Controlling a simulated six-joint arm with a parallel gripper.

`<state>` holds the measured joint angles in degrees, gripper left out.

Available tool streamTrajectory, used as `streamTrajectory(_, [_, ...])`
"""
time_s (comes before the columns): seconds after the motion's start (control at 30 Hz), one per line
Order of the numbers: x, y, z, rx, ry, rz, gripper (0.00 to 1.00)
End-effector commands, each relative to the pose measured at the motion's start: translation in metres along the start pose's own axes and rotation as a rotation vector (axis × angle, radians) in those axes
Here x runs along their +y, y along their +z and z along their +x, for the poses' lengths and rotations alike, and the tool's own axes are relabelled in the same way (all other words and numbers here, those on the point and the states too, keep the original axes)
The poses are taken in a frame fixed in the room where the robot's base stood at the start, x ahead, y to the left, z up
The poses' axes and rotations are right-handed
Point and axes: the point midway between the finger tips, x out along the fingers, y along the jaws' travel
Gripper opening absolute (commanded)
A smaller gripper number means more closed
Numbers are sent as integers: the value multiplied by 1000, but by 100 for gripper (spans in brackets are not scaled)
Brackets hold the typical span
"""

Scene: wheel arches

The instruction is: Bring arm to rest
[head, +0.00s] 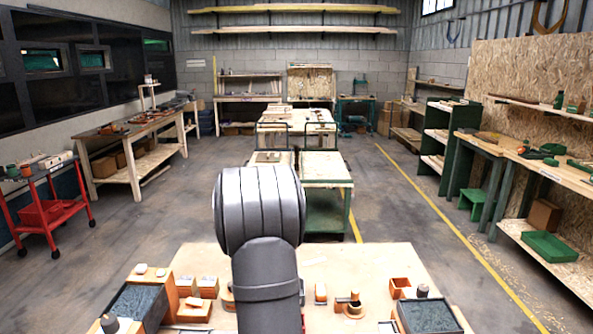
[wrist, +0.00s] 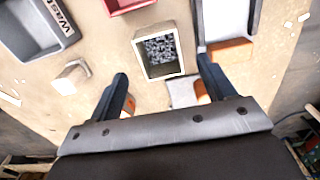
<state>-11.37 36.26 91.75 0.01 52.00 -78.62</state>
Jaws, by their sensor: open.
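My gripper (wrist: 163,70) shows in the wrist view with its two dark fingers spread apart and nothing between them. It hangs over the light wooden bench top (wrist: 110,55), and its height above it is hard to judge. A pale box with dark speckled contents (wrist: 157,71) lies beyond the fingertips. In the head view my grey arm links rise in the middle, over the bench top (head: 200,257). My gripper is hidden there.
In the wrist view, a grey bin marked "Waste" (wrist: 30,40), a red tray (wrist: 128,5), a small white block (wrist: 70,78) and an orange block (wrist: 232,52) surround the gripper. In the head view, dark-filled trays (head: 140,302) (head: 428,316) stand at the bench's sides. Open floor lies beyond.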

Motion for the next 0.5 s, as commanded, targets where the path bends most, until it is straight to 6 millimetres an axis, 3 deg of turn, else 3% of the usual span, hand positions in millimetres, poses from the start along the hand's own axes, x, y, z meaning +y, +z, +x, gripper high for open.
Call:
streamTrajectory(0.27, [-2, 0, 58, -1, -5, 0, 76])
streamTrajectory(0.5, [1, 0, 6, 1, 6, 0, 76])
